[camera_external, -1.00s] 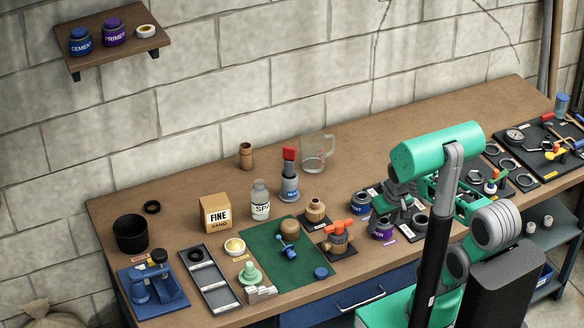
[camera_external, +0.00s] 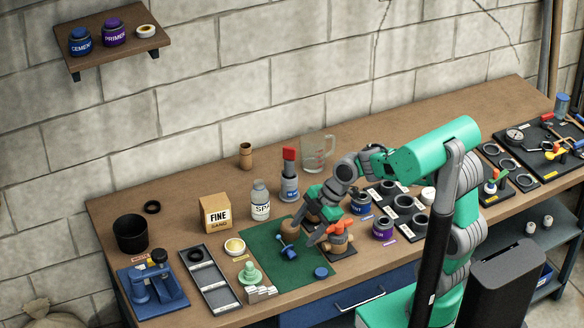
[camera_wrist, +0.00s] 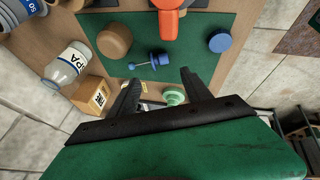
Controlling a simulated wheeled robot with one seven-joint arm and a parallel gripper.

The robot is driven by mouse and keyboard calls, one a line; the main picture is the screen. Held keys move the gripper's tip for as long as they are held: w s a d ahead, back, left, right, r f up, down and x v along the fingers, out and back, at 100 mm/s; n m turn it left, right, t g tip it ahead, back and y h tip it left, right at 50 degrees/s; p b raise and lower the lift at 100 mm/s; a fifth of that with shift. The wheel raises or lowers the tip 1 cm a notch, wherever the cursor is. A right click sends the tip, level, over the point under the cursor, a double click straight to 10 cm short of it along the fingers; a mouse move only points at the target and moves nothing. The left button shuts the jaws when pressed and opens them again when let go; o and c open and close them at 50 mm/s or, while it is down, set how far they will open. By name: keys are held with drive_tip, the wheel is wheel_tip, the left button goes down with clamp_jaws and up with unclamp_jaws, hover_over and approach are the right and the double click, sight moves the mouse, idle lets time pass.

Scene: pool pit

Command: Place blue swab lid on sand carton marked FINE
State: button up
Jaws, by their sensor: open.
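The blue swab lid (camera_external: 287,247), a blue cap with a thin stem and small end, lies on the green mat (camera_external: 262,262). In the wrist view the swab lid (camera_wrist: 148,61) lies just beyond the fingertips, roughly between their lines. My gripper (camera_external: 309,231) is open and empty over the mat, to the right of the swab lid in the external view; its fingers also show in the wrist view (camera_wrist: 160,80). The sand carton marked FINE (camera_external: 215,213) stands upright on the bench, left of the mat, its visible top bare. It also shows in the wrist view (camera_wrist: 92,96).
A round brown object (camera_wrist: 114,40) sits close to the swab lid. An orange-handled valve (camera_external: 337,233) stands right of my gripper. A plain blue cap (camera_external: 321,272) lies at the mat's front. An IPA bottle (camera_external: 260,203) stands beside the carton.

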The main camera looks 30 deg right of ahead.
sight(290, 253)
drive_tip(key=p+x, duration=0.1)
drive_tip(key=x, duration=0.6)
drive_tip(key=shift+a+f, duration=0.1)
drive_tip(key=shift+f, duration=0.15)
drive_tip(key=shift+c, duration=0.5)
clamp_jaws()
